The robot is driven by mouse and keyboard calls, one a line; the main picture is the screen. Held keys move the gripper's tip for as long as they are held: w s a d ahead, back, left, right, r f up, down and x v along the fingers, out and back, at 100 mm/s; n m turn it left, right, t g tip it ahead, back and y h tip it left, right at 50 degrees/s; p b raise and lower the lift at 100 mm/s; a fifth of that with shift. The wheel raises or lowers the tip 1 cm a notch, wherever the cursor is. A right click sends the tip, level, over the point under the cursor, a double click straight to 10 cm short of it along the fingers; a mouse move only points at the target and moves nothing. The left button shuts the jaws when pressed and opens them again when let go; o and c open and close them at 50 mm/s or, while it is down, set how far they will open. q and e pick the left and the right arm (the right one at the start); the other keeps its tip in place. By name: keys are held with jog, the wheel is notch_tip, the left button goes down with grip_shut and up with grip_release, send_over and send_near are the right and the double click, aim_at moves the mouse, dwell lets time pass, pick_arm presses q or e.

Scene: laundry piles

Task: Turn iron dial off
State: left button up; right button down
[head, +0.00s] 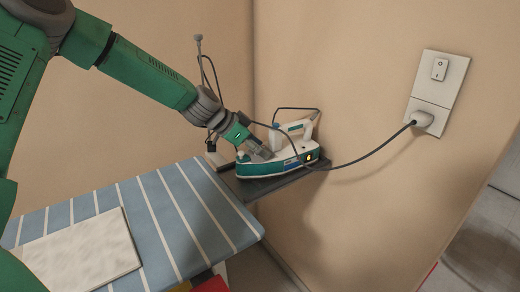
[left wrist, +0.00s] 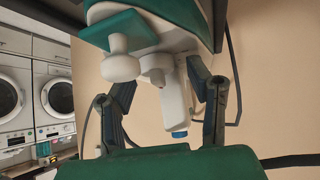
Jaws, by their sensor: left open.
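The white and teal iron (head: 290,158) rests on a dark stand (head: 262,188) at the end of the ironing board. A small amber light shows at its right end. My left gripper (head: 262,150) is at the left part of the iron, close to its body and handle. In the left wrist view, the open fingers of my left gripper (left wrist: 163,98) are on either side of the iron's white parts. A round white knob (left wrist: 120,66) and a blue-tipped white part (left wrist: 179,132) show between them. I cannot tell which part is the dial, or any contact. My right gripper is out of view.
A blue striped ironing board (head: 165,225) with a folded white cloth (head: 85,250) is in front. A cord runs from the iron to a plug (head: 423,118) in the wall outlet. The wall is close behind the iron. Washing machines (left wrist: 55,98) show in the left wrist view.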

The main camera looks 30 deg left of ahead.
pick_arm(q)
grip_shut()
jog(key=shift+n, duration=0.4)
jog(key=n+t+y+p, duration=0.1)
jog(key=n+y, duration=0.1)
jog(key=shift+n, duration=0.3)
jog(key=n+y+p, duration=0.2)
jog(key=shift+r+n+t, duration=0.1)
jog(key=shift+n+t, duration=0.3)
jog(key=n+g+y+p, duration=0.1)
jog(key=n+y+p, duration=0.2)
jog(key=n+p, duration=0.1)
jog(key=n+y+p, duration=0.3)
jog(key=n+p, duration=0.1)
jog(key=p, duration=0.2)
jog(key=shift+d+r+n+g+y+p, duration=0.1)
jog(key=shift+n+g+y+p, duration=0.2)
jog(key=shift+g+y+p, duration=0.1)
jog(key=shift+f+n+g+y+p, duration=0.2)
jog(key=shift+n+g+y+p, duration=0.4)
jog(key=shift+n+p, duration=0.65)
